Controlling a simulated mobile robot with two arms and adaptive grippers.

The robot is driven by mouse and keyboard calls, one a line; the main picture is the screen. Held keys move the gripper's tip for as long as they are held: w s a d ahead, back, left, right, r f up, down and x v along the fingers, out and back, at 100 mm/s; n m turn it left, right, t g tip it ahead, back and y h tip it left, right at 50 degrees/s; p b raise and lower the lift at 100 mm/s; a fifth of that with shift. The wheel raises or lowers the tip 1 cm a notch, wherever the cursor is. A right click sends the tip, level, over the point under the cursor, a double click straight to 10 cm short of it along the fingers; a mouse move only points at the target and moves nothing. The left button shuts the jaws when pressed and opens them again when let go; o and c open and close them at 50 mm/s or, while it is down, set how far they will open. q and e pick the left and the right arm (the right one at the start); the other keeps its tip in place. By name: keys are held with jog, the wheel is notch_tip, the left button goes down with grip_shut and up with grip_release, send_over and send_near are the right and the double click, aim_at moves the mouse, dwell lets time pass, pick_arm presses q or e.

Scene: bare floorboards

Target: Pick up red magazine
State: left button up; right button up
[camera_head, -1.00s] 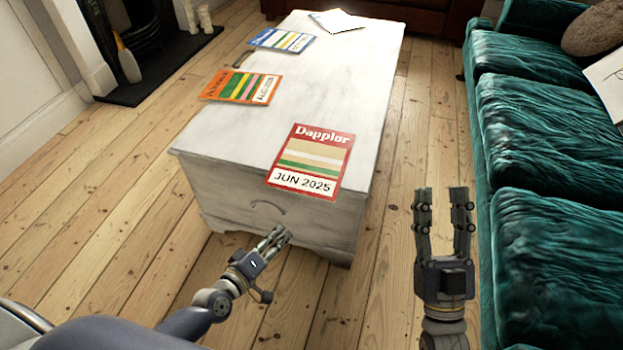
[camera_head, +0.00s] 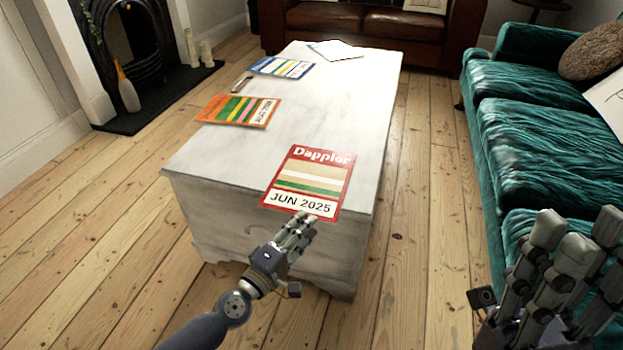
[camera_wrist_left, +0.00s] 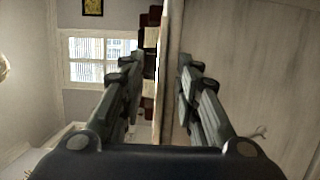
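The red magazine (camera_head: 308,180), marked "Dappler" and "JUN 2025", lies flat at the near end of the whitewashed chest (camera_head: 225,160), its near edge reaching past the chest's edge. My left gripper (camera_head: 309,221) is at that near edge, overlapping it in the head view. In the left wrist view its two fingers (camera_wrist_left: 158,85) stand apart, with a thin upright strip between them, probably the magazine edge-on. I cannot tell whether they touch it. My right gripper (camera_head: 578,238) is at the lower right, empty, with its fingers apart, away from the magazine.
An orange magazine (camera_head: 237,110), a blue magazine (camera_head: 281,67) and a white paper (camera_head: 335,50) lie farther back on the chest, with a small brown object (camera_head: 242,83). A green sofa (camera_head: 530,110) stands right, a brown sofa (camera_head: 375,24) behind. Floor at left is clear.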

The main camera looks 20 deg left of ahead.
pick_arm(q)
jog(key=x, duration=0.4)
jog(key=shift+w+d+f, duration=0.1)
jog(key=shift+w+d, duration=0.15)
grip_shut()
